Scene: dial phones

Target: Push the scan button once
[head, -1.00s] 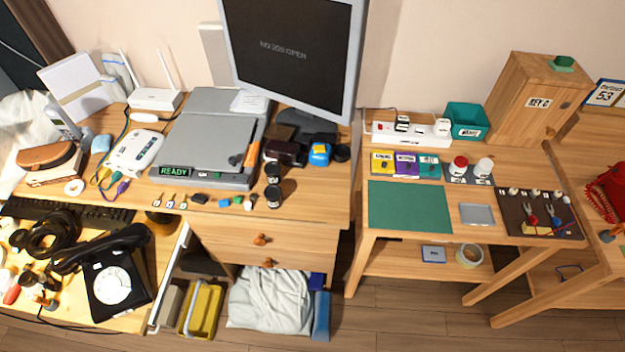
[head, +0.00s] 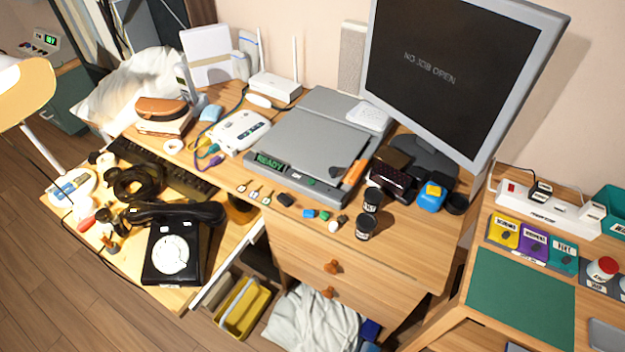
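The grey flatbed scanner (head: 318,138) lies on the wooden desk with its lid shut. A small display (head: 270,162) on its front edge reads READY in green. The front strip (head: 312,186) runs right from the display; the scan button itself is too small to make out there. The monitor (head: 455,75) behind the scanner reads "NO JOB OPEN". Neither of my grippers shows in the head view, so nothing of mine touches the scanner.
Dark jars (head: 366,228) and small loose items stand in front of the scanner. An orange-handled tool (head: 355,174) lies at its right side. A white box (head: 240,131) with cables is on its left. A black dial phone (head: 172,253) sits on the lower left desk.

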